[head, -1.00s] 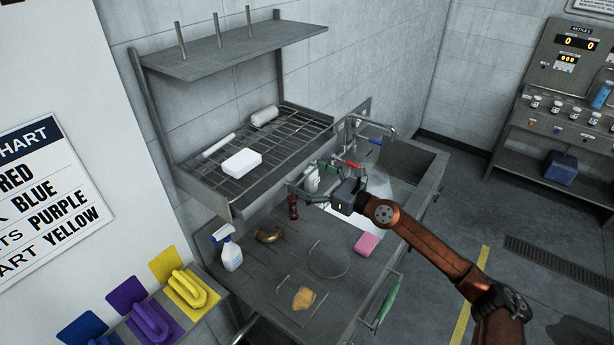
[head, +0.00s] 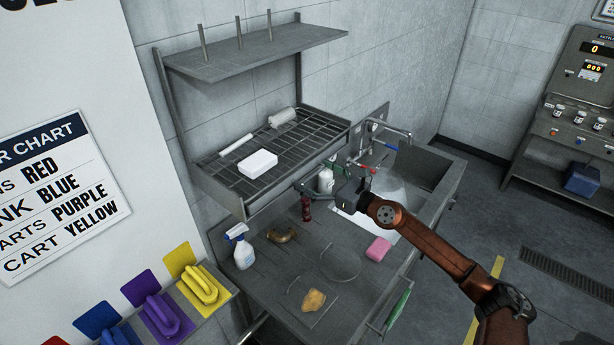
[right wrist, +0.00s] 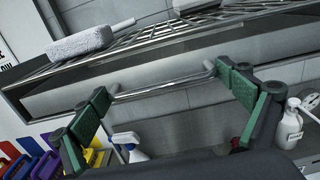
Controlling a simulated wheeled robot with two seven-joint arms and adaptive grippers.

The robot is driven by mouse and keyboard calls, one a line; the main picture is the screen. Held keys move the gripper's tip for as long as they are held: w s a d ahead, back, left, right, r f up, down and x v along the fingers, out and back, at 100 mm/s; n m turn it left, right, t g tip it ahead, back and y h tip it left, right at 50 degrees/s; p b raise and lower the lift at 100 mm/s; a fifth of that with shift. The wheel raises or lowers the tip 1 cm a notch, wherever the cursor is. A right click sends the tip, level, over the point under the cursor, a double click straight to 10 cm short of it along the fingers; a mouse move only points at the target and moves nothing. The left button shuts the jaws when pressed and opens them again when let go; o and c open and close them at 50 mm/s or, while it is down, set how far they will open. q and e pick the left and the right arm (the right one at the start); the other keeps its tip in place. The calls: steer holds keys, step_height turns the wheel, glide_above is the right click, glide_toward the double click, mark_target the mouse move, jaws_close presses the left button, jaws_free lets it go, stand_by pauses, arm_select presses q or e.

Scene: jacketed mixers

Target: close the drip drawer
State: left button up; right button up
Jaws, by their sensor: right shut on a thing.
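The drip drawer is the shallow metal tray front under the wire rack, and it shows across the right wrist view (right wrist: 60,103). Its thin bar handle (right wrist: 165,88) lies crosswise between the green pads of my right gripper (right wrist: 168,92). The pads are wide apart and stand at the two ends of the bar. In the head view my right gripper (head: 320,188) is at the rack's front edge, above the counter. The drawer is hard to make out there, partly behind the gripper. How far it stands out is not clear. My left gripper is not in view.
The wire rack (head: 302,140) carries a white block (head: 258,162) and a roller (head: 283,117). Below, the counter holds a spray bottle (head: 241,248), a dark red bottle (head: 306,208) and a pink sponge (head: 378,249). The sink (head: 418,178) and taps are at the right.

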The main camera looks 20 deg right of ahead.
steer(key=o, duration=1.3)
steer(key=shift+o, duration=0.4)
steer(key=shift+w, duration=0.1)
steer(key=shift+d, duration=0.1)
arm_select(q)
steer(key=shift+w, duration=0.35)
arm_select(e)
steer(key=v, duration=1.2)
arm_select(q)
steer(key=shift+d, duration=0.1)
